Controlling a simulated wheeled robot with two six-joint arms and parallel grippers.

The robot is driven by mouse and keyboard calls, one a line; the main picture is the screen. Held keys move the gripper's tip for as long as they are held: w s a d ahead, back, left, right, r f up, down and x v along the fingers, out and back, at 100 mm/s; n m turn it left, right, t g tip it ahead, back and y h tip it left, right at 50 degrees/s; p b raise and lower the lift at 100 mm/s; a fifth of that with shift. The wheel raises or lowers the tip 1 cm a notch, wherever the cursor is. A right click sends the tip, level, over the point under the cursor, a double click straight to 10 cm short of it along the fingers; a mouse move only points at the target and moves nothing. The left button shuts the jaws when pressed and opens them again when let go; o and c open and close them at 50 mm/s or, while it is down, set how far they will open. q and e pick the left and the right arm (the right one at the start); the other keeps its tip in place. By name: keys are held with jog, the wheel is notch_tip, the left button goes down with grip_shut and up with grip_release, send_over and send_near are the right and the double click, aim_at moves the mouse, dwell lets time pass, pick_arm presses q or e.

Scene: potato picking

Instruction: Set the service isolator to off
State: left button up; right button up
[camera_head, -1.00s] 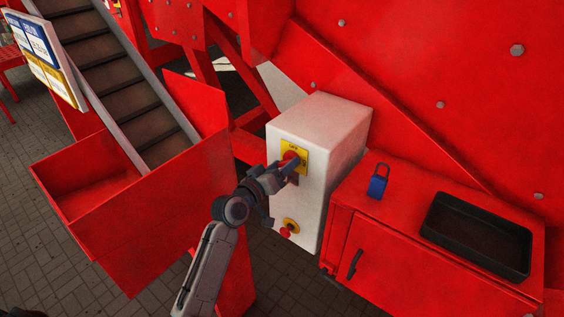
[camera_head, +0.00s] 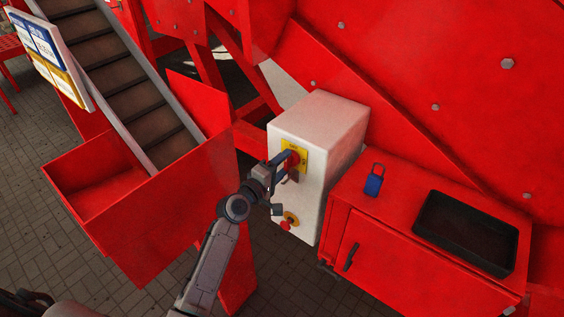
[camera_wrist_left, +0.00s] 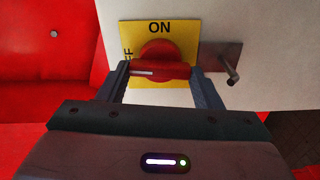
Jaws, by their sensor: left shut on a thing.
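The service isolator is a red rotary knob (camera_wrist_left: 165,62) on a yellow plate (camera_wrist_left: 128,36), on the front of a white box (camera_head: 312,190). It also shows in the head view, on the yellow plate (camera_head: 301,152). In the left wrist view, ON is at the plate's top and partly hidden OFF lettering is at its left. The knob's grip bar lies level there, its white mark at the left end, beside the OFF lettering. My left gripper (camera_wrist_left: 160,80) is shut on the knob, one finger at each end of the bar. My right gripper is not in view.
A metal bracket with a peg (camera_wrist_left: 228,62) sits beside the plate. A red push button (camera_head: 285,225) is lower on the box. A blue padlock (camera_head: 373,186) and a black tray (camera_head: 425,226) rest on the red cabinet (camera_head: 400,262) at right. A red bin (camera_head: 150,215) stands left.

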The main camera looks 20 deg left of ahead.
pick_arm(q)
jog(key=shift+n, duration=0.5)
jog(key=o, duration=1)
jog(key=shift+s, duration=0.1)
jog(key=shift+s+a+f, duration=0.15)
jog(key=shift+s+a, duration=0.05)
jog(key=shift+s, duration=0.15)
jog(key=b+v, duration=0.2)
jog(key=v, duration=0.8)
